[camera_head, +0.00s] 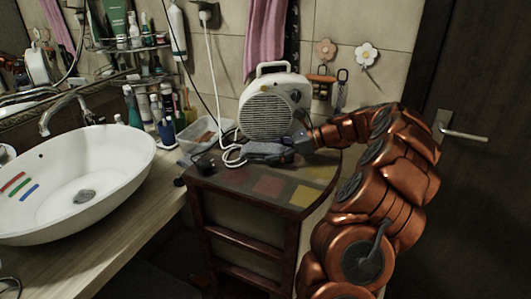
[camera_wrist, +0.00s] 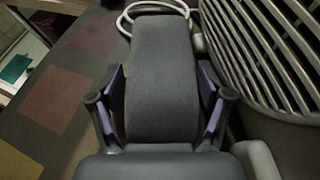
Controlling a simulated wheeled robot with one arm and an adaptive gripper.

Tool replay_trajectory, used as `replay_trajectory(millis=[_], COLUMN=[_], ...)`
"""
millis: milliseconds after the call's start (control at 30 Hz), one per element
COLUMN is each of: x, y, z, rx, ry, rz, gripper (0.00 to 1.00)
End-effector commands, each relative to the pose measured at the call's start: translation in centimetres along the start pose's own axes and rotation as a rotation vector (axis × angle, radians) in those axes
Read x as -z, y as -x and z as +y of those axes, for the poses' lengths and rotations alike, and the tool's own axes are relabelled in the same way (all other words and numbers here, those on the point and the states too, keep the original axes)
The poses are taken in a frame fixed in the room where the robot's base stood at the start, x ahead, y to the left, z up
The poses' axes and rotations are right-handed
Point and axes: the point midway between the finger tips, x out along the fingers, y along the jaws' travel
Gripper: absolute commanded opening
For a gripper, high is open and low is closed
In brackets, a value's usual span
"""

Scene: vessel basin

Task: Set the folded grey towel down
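The folded grey towel (camera_head: 265,149) is a dark grey bundle in front of the white heater, just over the cabinet top (camera_head: 232,178). In the wrist view the towel (camera_wrist: 162,75) runs lengthwise between my fingers. My gripper (camera_head: 298,146) comes in from the right; in the wrist view its two purple-padded fingers (camera_wrist: 162,100) press against the towel's long sides. The towel's near end is hidden by the gripper body. I cannot tell whether its underside touches the cabinet top.
The white heater (camera_head: 268,112) stands close behind the towel; its grille (camera_wrist: 270,50) fills the right of the wrist view. A white cable (camera_head: 232,154) loops at the towel's far end. A clear plastic box (camera_head: 198,136) sits left. The cabinet's coloured front squares are clear.

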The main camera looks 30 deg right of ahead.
Motion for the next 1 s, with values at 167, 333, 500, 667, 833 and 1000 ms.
replay_trajectory(millis=[167, 333, 500, 667, 833, 1000], x=[0.0, 0.0, 0.0, -0.2, -1.4, -3.1], y=[0.0, 0.0, 0.0, 0.1, 0.7, 1.4], z=[0.0, 0.0, 0.0, 0.0, -0.1, 0.0], rx=[0.000, 0.000, 0.000, 0.001, 0.004, 0.002], ry=[0.000, 0.000, 0.000, 0.001, 0.004, 0.005], rz=[0.000, 0.000, 0.000, 0.001, 0.001, 0.001], gripper=[0.55, 0.38, 0.30, 0.30, 0.30, 0.30])
